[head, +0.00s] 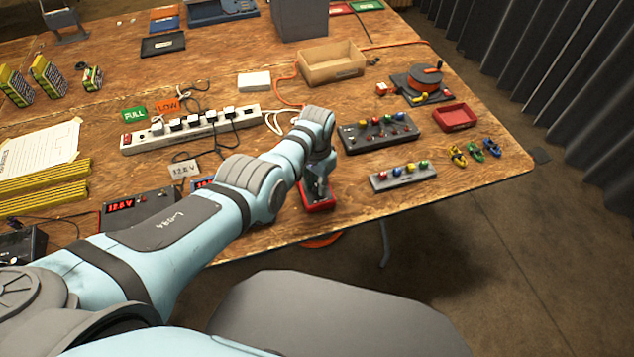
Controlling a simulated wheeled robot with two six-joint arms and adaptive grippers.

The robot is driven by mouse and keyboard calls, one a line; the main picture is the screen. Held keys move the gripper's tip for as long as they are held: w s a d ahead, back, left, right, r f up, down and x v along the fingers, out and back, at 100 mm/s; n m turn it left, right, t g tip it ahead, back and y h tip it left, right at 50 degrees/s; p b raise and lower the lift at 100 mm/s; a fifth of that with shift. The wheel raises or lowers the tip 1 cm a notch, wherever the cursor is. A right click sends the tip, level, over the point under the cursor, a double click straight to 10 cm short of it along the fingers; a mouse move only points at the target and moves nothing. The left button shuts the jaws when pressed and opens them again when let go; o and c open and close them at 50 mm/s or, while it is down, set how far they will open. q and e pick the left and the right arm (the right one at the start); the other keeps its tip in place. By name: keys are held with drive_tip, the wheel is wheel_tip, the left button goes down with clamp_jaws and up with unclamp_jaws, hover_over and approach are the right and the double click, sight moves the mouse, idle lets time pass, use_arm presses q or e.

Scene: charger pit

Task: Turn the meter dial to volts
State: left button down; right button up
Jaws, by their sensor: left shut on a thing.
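A small red-cased device (320,207), which looks like the meter, lies near the table's front edge. My left arm reaches over from the left, and my left gripper (317,192) points down onto this device. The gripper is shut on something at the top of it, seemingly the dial. The dial's face, its marks and its pointer are hidden under the gripper, so its setting cannot be read. My right gripper is not in view.
A black panel with coloured knobs (378,133) and a grey block with coloured knobs (403,176) stand to the right. A white power strip (190,128) lies behind my arm. A box with red digits (140,212) is at left.

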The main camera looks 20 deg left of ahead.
sight(317, 187)
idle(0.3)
use_arm(q)
drive_tip(key=c, duration=1.4)
unclamp_jaws()
wheel_tip(317, 187, up, 12)
